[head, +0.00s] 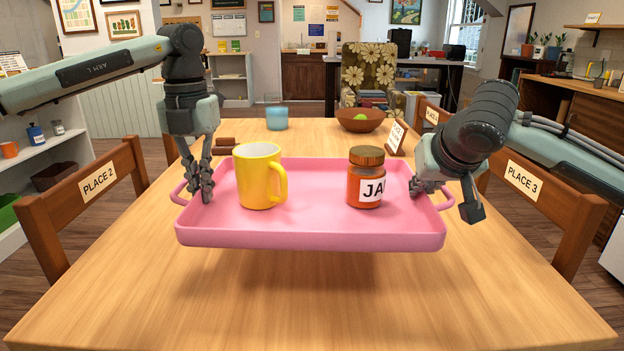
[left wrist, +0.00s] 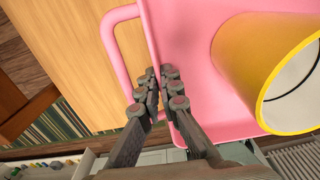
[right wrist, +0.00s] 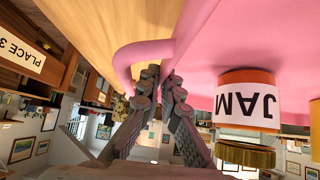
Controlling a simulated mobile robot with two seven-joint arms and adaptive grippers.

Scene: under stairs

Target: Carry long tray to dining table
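The long pink tray (head: 300,240) is held level a little above the wooden dining table (head: 400,310), with a soft shadow below it. A yellow mug (head: 258,178) stands upright on its left half and a jam jar (head: 365,180) with a brown lid on its right half. My left gripper (head: 203,190) is shut on the tray's left wall beside the handle, also seen in the left wrist view (left wrist: 165,95). My right gripper (head: 440,195) is shut on the right wall by the other handle; the right wrist view shows its fingers (right wrist: 162,85) across the rim.
A blue cup (head: 276,118), a brown bowl (head: 360,120) with something green in it and a small sign (head: 397,138) stand on the table's far part. Chairs labelled PLACE 2 (head: 85,200) and PLACE 3 (head: 540,190) flank the table. The near tabletop is clear.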

